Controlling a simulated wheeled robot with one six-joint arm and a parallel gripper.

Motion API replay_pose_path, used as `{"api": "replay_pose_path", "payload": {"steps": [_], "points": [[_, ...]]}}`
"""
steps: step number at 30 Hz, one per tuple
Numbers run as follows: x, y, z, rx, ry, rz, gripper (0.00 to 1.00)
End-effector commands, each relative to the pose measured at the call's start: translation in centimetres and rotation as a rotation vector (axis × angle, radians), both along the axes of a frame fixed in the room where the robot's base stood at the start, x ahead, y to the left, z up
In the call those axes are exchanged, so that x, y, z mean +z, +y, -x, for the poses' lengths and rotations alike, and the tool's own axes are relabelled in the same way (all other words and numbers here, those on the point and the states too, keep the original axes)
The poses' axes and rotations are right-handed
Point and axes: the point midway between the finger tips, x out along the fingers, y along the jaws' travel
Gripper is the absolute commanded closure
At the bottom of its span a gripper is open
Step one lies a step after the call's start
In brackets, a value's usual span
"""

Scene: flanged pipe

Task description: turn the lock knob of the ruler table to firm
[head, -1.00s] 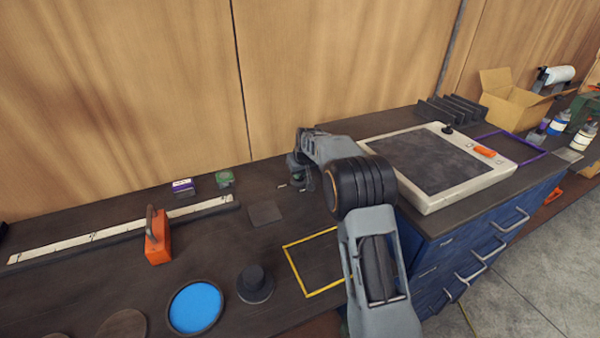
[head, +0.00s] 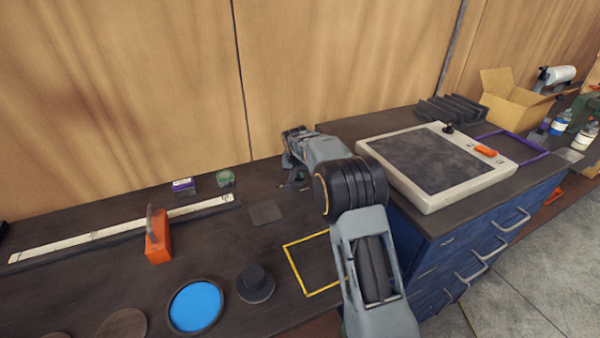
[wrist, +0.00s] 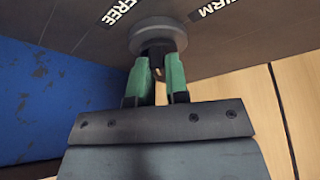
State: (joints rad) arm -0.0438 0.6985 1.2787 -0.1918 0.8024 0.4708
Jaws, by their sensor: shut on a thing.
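The lock knob (wrist: 158,36) shows in the wrist view as a round grey disc with a dark grip below it. My gripper (wrist: 158,68) is shut on that grip, with one green finger on each side. A FREE label (wrist: 118,11) lies left of the knob and a FIRM label (wrist: 214,9) lies right of it. I see no clear pointer mark on the knob. In the head view my wrist hides the knob, and my gripper (head: 297,182) is mostly hidden on the dark table beside the raised cabinet. The ruler (head: 120,230) lies at the left with an orange block (head: 158,240) at it.
The blue cabinet (head: 480,240) rises close beside my arm; its side shows in the wrist view (wrist: 60,105). A white-framed panel (head: 440,165) is on top. A yellow frame (head: 315,262), a black knobbed disc (head: 255,284) and a blue disc (head: 195,306) lie nearer.

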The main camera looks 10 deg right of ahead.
Motion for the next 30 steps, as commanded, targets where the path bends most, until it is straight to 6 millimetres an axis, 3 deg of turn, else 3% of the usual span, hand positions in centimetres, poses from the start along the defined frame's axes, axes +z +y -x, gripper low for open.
{"api": "replay_pose_path", "payload": {"steps": [30], "points": [[-0.17,0.43,-0.29,-0.899,0.007,0.000,1.00]]}}
